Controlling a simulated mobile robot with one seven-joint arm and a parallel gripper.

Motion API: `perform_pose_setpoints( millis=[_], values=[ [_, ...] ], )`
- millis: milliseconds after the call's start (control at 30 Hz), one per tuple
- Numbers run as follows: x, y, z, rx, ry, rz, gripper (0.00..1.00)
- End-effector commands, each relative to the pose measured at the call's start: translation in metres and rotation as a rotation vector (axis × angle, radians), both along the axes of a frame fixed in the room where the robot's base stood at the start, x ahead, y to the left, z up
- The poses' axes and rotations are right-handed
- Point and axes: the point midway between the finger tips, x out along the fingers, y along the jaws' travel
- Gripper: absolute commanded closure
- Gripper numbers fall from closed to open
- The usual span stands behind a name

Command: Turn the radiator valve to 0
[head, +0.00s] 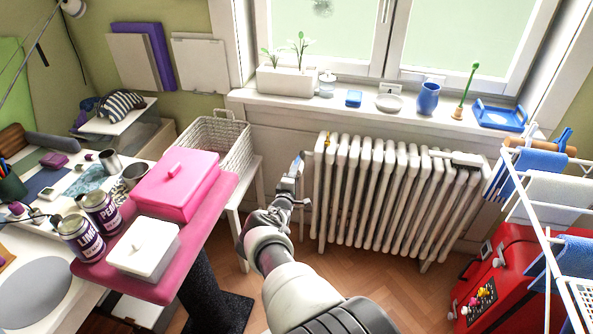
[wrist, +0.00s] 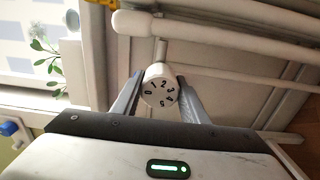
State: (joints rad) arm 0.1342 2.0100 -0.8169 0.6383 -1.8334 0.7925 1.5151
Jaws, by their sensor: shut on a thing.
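The radiator valve (wrist: 159,93) is a white round knob with black numbers on its face, seen in the wrist view. The 0 is at the left of the face, the 2 near the top and the 3 toward the right. I cannot make out a pointer mark. My gripper (wrist: 160,97) is shut on the knob, one grey finger at each side. In the head view my gripper (head: 299,167) is at the left end of the white ribbed radiator (head: 385,190), and the valve cannot be made out there.
A windowsill (head: 300,102) with a planter, a blue vase (head: 428,98) and small items runs above the radiator. A wicker basket (head: 215,145) and a pink table with a pink box (head: 178,185) stand left. A drying rack (head: 540,190) and red case (head: 495,285) stand right.

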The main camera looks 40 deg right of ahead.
Motion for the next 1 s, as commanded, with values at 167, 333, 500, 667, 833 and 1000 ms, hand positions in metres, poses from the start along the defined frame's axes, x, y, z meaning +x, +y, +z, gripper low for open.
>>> perform_pose_setpoints(
  millis=[167,333,500,667,833,1000],
  values=[
    [0.001,0.002,-0.002,0.008,-0.005,0.003,0.83],
    [0.001,0.003,-0.002,0.008,-0.005,0.003,0.83],
    [0.001,0.002,-0.002,0.008,-0.005,0.003,0.45],
    [0.001,0.001,-0.001,0.006,-0.005,0.002,0.42],
    [0.0,0.002,0.0,0.005,-0.004,0.001,0.42],
    [-0.009,0.015,0.004,0.006,0.0,0.003,0.42]
  ],
)
